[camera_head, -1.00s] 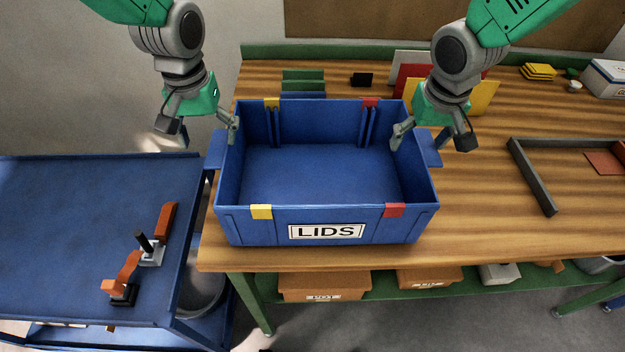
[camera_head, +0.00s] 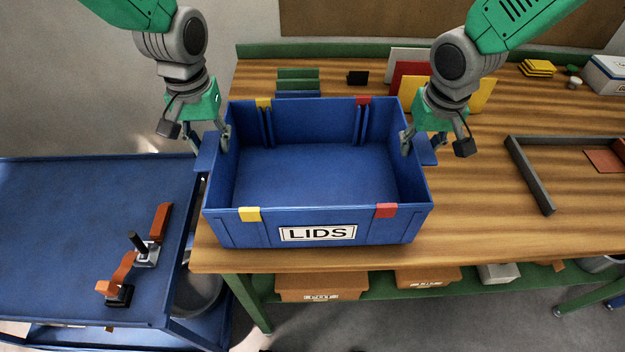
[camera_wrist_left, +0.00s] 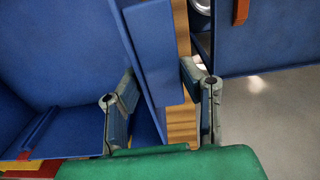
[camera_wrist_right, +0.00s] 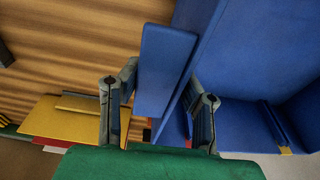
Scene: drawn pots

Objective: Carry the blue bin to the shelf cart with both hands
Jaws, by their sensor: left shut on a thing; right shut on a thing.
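The blue bin (camera_head: 320,172), labelled LIDS, is upright, open and empty over the front left of the wooden table; I cannot tell whether its base touches the top. My left gripper (camera_head: 207,146) is shut on its left side, one finger inside the wall and one outside by the side flange. My right gripper (camera_head: 418,148) is shut on the right side the same way. The wrist views show the fingers astride the bin's wall and flange (camera_wrist_left: 153,45), (camera_wrist_right: 165,65). The blue shelf cart (camera_head: 75,220) stands at the left.
Orange-handled clamps (camera_head: 147,250) lie on the cart's right side; its left is bare. A narrow gap separates cart and table (camera_head: 480,215). Colored panels (camera_head: 408,75) stand behind the bin. A grey frame (camera_head: 530,175) lies to the right. Boxes (camera_head: 322,288) sit on the shelf below.

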